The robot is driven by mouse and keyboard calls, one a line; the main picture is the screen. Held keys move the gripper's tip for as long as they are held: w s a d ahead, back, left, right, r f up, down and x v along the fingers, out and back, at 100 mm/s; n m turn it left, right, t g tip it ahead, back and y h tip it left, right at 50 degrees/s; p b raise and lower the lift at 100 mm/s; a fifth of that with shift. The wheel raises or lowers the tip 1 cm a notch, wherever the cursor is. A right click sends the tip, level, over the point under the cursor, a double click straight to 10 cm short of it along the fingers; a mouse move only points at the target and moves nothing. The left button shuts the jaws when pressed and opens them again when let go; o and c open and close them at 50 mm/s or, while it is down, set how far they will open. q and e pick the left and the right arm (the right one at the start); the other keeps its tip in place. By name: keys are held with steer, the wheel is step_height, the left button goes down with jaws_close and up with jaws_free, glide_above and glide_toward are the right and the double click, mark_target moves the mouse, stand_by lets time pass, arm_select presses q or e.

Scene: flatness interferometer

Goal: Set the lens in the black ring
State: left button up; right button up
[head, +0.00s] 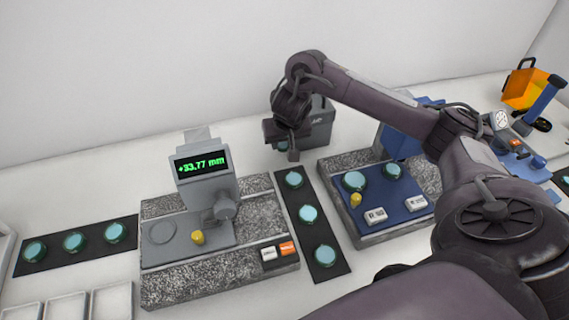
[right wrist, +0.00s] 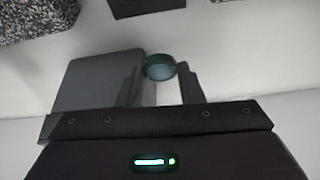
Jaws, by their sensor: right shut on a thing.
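My right gripper (head: 288,148) hangs beside a grey box at the back of the bench. In the right wrist view it is shut on a round teal lens with a dark green rim (right wrist: 160,67), held between the fingertips. In the head view only a small teal part of this lens shows beneath the gripper. Other teal lenses lie on black strips: the left strip (head: 22,266) and the middle strip (head: 313,240). I cannot make out for certain which thing is the black ring. My left gripper is not in view.
A grey instrument with a green readout (head: 198,165) stands on a granite base left of my gripper. A blue plate (head: 385,203) with lenses, a yellow knob and labelled blocks lies right. The grey box (head: 319,126) stands close beside my gripper. Pale trays (head: 66,308) are front left.

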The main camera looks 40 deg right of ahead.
mark_target(283, 160)
steer(key=shift+f, duration=0.55)
steer(key=shift+f+b, duration=0.3)
step_height(283, 160, down, 3)
steer(key=shift+r+b, duration=0.1)
steer(key=shift+b, duration=1)
steer(key=shift+f+b, duration=0.3)
steer(key=shift+f, duration=0.25)
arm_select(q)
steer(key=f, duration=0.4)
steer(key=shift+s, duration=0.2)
arm_select(e)
steer(key=shift+r, duration=0.1)
steer(key=o, duration=0.9)
steer(key=shift+o, duration=0.4)
